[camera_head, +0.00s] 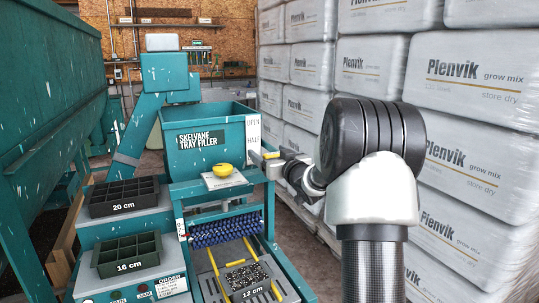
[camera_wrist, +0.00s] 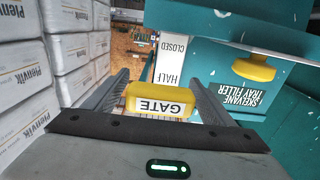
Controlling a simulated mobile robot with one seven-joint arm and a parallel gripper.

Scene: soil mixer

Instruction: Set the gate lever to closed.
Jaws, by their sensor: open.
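The yellow gate lever grip (camera_wrist: 160,101), marked GATE, sits between the two fingers of my gripper (camera_wrist: 160,78) in the wrist view. The fingers are open, one on each side of it; I cannot tell whether either touches. In the head view the lever's yellow end (camera_head: 271,155) shows beside the hopper, with my gripper (camera_head: 283,160) at it. The white scale plate (camera_head: 252,132) on the hopper side shows OPEN above HALF there. In the wrist view the plate (camera_wrist: 173,65) shows HALF and CLOSED upside down. The lever's exact setting on the scale is unclear.
The teal tray filler hopper (camera_head: 208,150) stands left of my gripper, with a yellow knob (camera_head: 222,170) in front. Wrapped grow mix bags (camera_head: 470,120) are stacked close on the right. Black trays (camera_head: 125,195) sit at left; a blue brush roller (camera_head: 226,230) is below.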

